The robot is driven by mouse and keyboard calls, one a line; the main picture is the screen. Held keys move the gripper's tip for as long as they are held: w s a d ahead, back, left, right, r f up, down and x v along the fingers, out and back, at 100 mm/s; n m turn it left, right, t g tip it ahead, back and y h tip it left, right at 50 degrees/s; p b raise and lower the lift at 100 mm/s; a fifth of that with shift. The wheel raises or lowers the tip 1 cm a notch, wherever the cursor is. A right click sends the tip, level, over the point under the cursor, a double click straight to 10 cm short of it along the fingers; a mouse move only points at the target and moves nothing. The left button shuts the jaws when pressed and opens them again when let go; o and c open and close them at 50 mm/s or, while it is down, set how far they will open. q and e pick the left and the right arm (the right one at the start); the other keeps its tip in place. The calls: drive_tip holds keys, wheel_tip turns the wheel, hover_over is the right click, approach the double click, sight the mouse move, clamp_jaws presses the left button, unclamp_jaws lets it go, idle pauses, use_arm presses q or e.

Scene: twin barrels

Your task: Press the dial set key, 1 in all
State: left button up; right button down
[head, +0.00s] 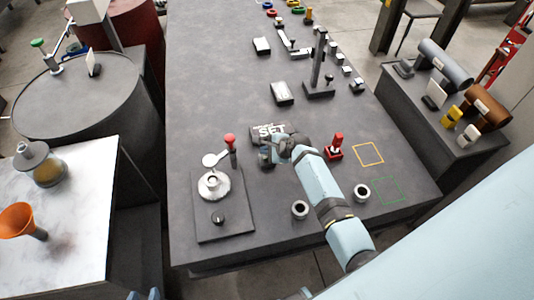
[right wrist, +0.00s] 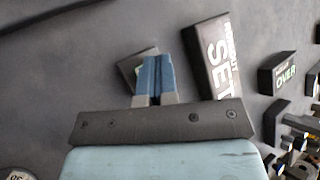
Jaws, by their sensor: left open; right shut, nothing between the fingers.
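A dark sign block reading SET (head: 262,130) lies flat on the dark table; it also shows in the right wrist view (right wrist: 212,55). My right gripper (head: 267,160) is shut and empty, just in front of that sign. In the right wrist view its blue fingers (right wrist: 150,78) overlap a small dark block with a greenish patch (right wrist: 128,67), probably the set key, which they partly hide. I cannot tell whether they touch it. My left gripper (head: 144,295) shows only as two separated blue fingertips at the bottom edge, open and away from the table's objects.
A plate (head: 235,222) with a round metal device and a red-knobbed lever stands left of my right gripper. A red piece (head: 334,147) and two metal cups (head: 300,209) flank my right arm. A block reading OVER (right wrist: 285,73) lies beyond the SET sign.

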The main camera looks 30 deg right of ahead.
drive_tip(key=shift+f, duration=0.15)
idle(0.4)
drive_tip(key=shift+r+p, duration=0.95)
drive_tip(key=shift+p, duration=0.25)
drive_tip(key=shift+r+p, duration=0.5)
drive_tip(key=shift+p, duration=0.1)
wheel_tip(320, 180, up, 4)
drive_tip(key=p, duration=0.4)
drive_tip(key=shift+f, duration=0.1)
drive_tip(key=shift+p, duration=0.3)
